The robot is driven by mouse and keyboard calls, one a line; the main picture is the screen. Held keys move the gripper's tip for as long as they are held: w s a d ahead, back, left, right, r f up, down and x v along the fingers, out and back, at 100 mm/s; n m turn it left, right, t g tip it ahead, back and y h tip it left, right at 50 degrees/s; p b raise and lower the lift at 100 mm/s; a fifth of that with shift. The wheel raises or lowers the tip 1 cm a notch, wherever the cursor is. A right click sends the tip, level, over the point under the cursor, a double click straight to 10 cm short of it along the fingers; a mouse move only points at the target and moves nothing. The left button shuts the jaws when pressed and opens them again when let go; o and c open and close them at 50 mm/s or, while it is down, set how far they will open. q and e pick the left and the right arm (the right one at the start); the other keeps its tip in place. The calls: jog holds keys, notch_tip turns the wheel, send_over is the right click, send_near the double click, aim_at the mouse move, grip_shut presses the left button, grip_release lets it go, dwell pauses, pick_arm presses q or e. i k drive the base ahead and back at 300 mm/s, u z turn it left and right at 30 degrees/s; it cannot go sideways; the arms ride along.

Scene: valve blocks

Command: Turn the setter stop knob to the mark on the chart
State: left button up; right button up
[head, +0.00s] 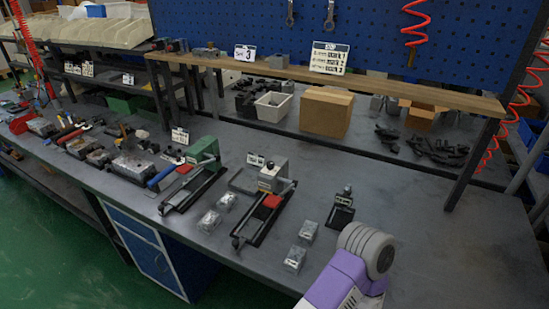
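A chart (330,57) with several lines of small "mark" text stands on the wooden shelf. A white card with a "3" (245,53) stands to its left. A small black device with a knob-like top (342,205) stands on the bench at right of centre; I cannot tell for sure whether it is the setter, nor read its marks. Left of it are a black rail fixture with a grey block (270,172) and red pad (271,201), and another with a green block (203,149). A purple and grey link of my arm enters at bottom right. Neither gripper shows.
Small metal blocks (294,259) lie in pairs beside the rail fixtures. A cardboard box (326,111) and a white bin (272,107) stand under the shelf (400,88). Tools and parts crowd the bench's left. The bench's right part (450,235) is clear.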

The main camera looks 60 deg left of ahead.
aim_at(270, 165)
jog(key=u, duration=1.85)
